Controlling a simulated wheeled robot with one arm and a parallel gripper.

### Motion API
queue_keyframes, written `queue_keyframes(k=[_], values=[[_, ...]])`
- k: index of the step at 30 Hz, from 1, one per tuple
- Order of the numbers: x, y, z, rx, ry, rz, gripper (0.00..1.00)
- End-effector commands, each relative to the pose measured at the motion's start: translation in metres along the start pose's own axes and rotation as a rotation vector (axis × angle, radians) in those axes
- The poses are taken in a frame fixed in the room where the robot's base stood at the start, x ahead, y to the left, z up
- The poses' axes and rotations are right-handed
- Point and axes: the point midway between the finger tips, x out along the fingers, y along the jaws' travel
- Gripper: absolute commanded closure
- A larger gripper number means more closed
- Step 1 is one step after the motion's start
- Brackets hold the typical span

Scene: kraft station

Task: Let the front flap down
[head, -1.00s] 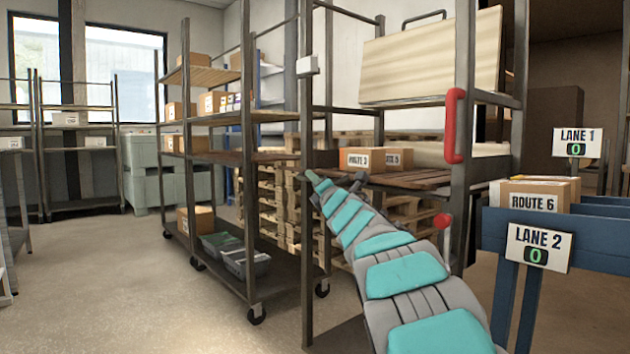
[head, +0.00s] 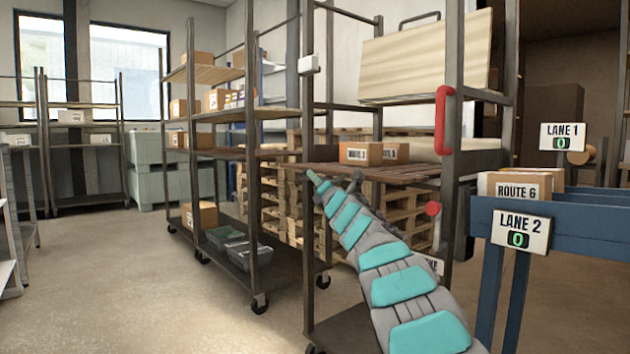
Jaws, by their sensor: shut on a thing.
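My gripper (head: 337,180) is at the far end of my teal and grey arm, small in the head view, close to a cart's near left post. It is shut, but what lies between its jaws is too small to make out. A brown slatted board (head: 405,173) lies about level at the cart's mid height, just beyond the gripper. A pale panel (head: 430,58) with a dark handle on its top edge stands tilted higher up. I cannot tell for certain which of these is the front flap. Whether the gripper touches the board is unclear.
Cartons (head: 361,153) sit on the slatted board. A red handle (head: 441,120) is on the cart's right post. A blue stand (head: 585,232) with lane signs and a Route 6 box (head: 513,186) is close at right. Another cart (head: 250,288) stands left. Floor at left is clear.

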Motion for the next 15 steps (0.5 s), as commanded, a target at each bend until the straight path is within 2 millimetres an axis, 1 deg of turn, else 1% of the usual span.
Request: queue_keyframes(k=[6, 7, 12, 14, 15], values=[[-0.0003, 0.0002, 0.0013, 0.000, -0.001, 0.000, 1.00], [-0.0003, 0.0002, 0.0012, 0.000, -0.001, 0.000, 0.80], [-0.0002, 0.0002, 0.0008, 0.000, -0.001, 0.000, 0.61], [-0.0002, 0.0001, 0.0007, 0.001, -0.001, 0.000, 0.55], [-0.0002, 0.0000, 0.0006, 0.001, -0.001, 0.000, 0.53]])
